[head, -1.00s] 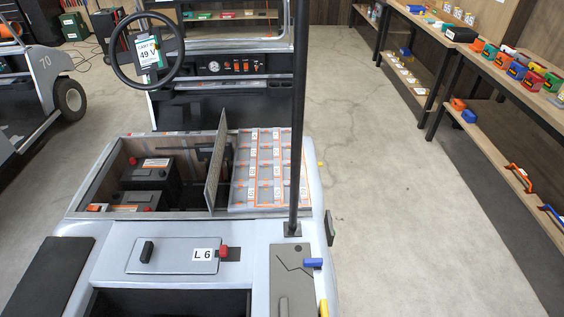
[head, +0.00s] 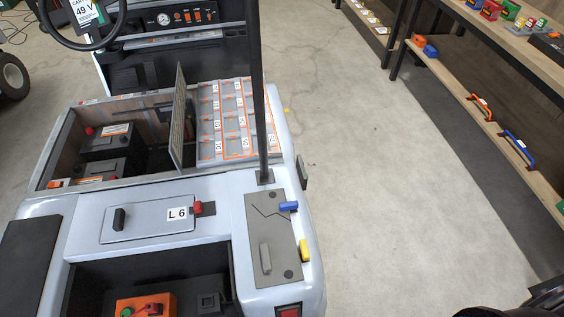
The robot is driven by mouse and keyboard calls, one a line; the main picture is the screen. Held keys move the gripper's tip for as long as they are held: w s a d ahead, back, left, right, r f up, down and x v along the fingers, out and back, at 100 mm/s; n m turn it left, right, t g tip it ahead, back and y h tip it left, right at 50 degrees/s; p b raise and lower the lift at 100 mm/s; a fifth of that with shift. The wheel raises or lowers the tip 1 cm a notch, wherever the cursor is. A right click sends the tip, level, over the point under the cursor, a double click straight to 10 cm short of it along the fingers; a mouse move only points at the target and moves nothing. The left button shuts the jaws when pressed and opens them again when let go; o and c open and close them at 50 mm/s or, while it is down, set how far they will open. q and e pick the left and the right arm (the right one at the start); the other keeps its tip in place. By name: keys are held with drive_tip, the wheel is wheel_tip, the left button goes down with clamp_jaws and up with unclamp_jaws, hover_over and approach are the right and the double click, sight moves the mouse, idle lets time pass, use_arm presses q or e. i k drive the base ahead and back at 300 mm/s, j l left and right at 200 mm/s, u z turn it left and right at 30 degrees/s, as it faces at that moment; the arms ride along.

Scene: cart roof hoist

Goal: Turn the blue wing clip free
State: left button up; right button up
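The blue wing clip (head: 289,206) sits at the right edge of a grey plate (head: 262,218) on the cart's right rear deck, beside the dark roof post. A yellow clip (head: 305,251) sits lower on the same edge. The plate also carries a grey handle (head: 265,258) and dark round fasteners. Neither of my grippers shows in the head view, so I cannot see whether they are open or shut.
The dark post (head: 259,110) rises just above the plate. An open battery bay (head: 55,150) lies at left, with a sorting tray (head: 236,120) beside it. An open rear well (head: 90,285) holds an orange box (head: 146,305). Floor (head: 400,200) is clear at right, before the shelves.

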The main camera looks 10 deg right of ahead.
sight(293, 206)
drive_tip(key=k+j+u, duration=0.25)
drive_tip(key=k, duration=0.2)
drive_tip(key=k+j+u, duration=0.25)
drive_tip(key=k, duration=0.15)
